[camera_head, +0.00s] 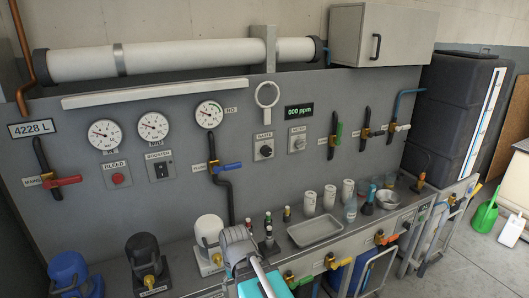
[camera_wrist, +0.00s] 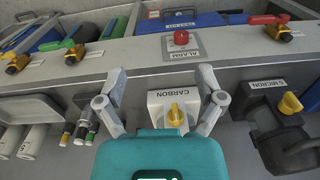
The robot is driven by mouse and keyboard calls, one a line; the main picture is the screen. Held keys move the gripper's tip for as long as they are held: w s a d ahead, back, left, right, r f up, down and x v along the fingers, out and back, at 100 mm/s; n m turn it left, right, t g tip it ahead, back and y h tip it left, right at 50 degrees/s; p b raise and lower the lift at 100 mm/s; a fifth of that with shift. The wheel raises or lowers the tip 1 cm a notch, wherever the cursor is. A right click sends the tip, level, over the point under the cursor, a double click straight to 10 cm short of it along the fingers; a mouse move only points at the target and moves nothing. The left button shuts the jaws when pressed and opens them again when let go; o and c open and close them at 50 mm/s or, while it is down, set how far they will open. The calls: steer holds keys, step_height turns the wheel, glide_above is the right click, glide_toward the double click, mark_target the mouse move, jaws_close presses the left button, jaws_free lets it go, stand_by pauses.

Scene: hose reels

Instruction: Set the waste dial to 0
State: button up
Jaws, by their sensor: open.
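The waste dial (camera_head: 264,149) is a black round knob on a small light plate on the grey wall panel, with a label above it. Its setting is too small to read. In the wrist view my gripper (camera_wrist: 161,82) is open, its two grey fingers spread and tilted inward. A yellow knob (camera_wrist: 176,113) on a white block marked CARBON shows between and beyond the fingers, and nothing is held. In the head view my gripper (camera_head: 236,243) is low at the bench front, below and left of the waste dial. The waste dial is not in the wrist view.
A similar dial (camera_head: 298,142) sits right of the waste dial, below a green 000 ppm display (camera_head: 299,112). A ring (camera_head: 267,95) hangs above. A blue-handled valve (camera_head: 226,167) is left. A metal tray (camera_head: 316,231) and white cylinders (camera_head: 310,203) stand on the bench.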

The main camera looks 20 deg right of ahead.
steer(key=w+d+r+m+t+y, duration=0.1)
steer(key=w+r+m+t+y, duration=0.1)
steer(key=w+m+t, duration=0.3)
steer(key=w+d+r+m+y, duration=0.1)
steer(key=w+r+m+y, duration=0.25)
steer(key=w, duration=0.45)
steer(key=m+t+h+p, duration=0.2)
steer(key=m+t+h, duration=0.4)
steer(key=m+t, duration=1.35)
glide_toward(268, 151)
steer(key=s+r+m+g, duration=0.4)
steer(key=r+m+g, duration=0.1)
steer(key=m+g, duration=0.15)
steer(key=shift+s+d+r+y, duration=0.1)
steer(key=shift+s+r+y, duration=0.1)
steer(key=shift+y, duration=0.05)
steer(key=w, duration=1.3)
steer(key=shift+w+a, duration=0.25)
steer(key=shift+w, duration=0.15)
